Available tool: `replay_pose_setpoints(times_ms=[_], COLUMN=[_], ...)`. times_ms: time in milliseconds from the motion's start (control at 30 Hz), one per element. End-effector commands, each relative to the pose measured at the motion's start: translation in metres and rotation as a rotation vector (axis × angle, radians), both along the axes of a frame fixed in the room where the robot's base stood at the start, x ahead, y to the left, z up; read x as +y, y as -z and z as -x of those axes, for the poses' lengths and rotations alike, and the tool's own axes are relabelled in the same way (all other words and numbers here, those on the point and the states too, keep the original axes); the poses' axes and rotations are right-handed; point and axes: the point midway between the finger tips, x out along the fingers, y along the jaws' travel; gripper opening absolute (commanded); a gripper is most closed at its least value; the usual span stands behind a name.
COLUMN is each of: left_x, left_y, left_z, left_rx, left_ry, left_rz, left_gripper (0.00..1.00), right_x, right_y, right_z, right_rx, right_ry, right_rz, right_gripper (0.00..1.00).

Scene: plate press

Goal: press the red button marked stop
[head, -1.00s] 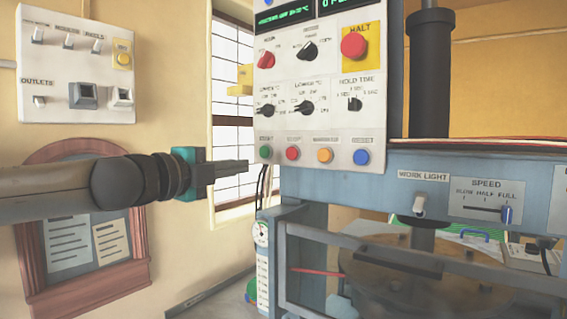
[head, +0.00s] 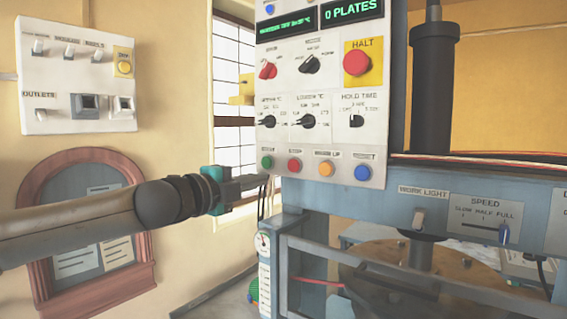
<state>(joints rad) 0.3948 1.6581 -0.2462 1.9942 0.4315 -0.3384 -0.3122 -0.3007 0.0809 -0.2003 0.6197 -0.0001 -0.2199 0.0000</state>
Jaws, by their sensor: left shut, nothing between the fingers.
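The red stop button (head: 294,165) is small and round, in the bottom row of the white control panel (head: 335,140) in the head view. It sits between a green button (head: 267,162) and an orange button (head: 327,169). My left gripper (head: 266,181) is shut and empty. Its fingertips appear just below and left of the row, near the panel's lower left corner. I cannot tell how far they are from the panel face. My right gripper is not in view.
A larger red HALT button (head: 357,62) on a yellow plate is higher on the panel. A blue button (head: 362,173) ends the row. Knobs sit above. The press frame (head: 400,185) lies below right. A wall switch box (head: 78,90) hangs at left.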

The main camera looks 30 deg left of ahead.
Motion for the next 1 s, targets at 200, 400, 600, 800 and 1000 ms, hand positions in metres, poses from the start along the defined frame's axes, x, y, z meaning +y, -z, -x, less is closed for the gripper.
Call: replay_pose_setpoints(times_ms=[200, 400, 600, 800, 1000], left_x=[0.002, -0.002, -0.002, -0.005, -0.007], left_y=[-0.005, -0.004, -0.004, -0.003, -0.001], left_z=[-0.013, -0.026, -0.046, -0.069, -0.086], left_rx=[-0.003, -0.002, -0.002, -0.002, 0.0], left_ry=[-0.006, -0.001, -0.003, -0.001, -0.001], left_rz=[0.008, 0.005, 0.007, 0.004, 0.002], left_gripper=[0.0, 0.0, 0.0, 0.0, 0.0], right_x=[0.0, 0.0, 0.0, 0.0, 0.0], right_y=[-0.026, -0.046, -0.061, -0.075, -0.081], right_z=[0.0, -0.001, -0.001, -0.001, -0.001], right_rx=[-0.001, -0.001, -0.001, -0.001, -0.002], right_ry=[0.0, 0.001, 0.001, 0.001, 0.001], right_rz=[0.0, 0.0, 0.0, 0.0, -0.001], right_gripper=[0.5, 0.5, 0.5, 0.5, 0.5])
